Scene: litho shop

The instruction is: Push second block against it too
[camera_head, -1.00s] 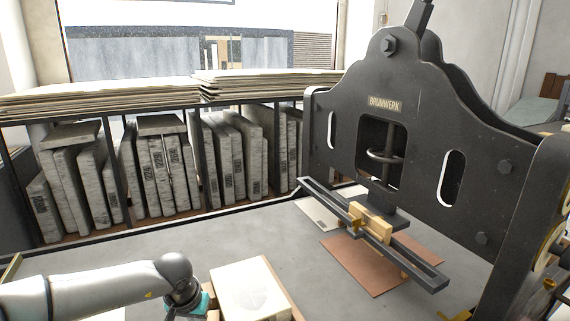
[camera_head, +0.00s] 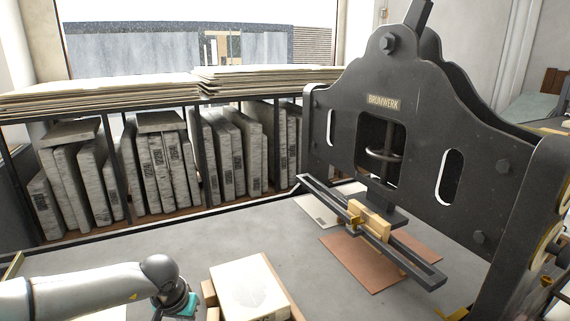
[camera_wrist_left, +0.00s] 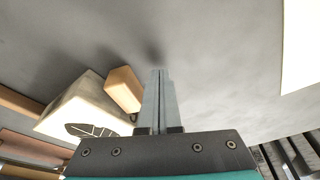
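A pale litho stone (camera_head: 250,292) lies at the bottom of the head view, on the grey table. A wooden block (camera_head: 209,294) stands at its left side, and another strip of wood (camera_head: 283,288) shows along its right side. My right gripper is out of view.
The black press (camera_head: 400,130) stands at the right, with a long bar (camera_head: 415,266) low over a copper-brown sheet (camera_head: 360,262). A rack of upright stones (camera_head: 160,165) stands behind.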

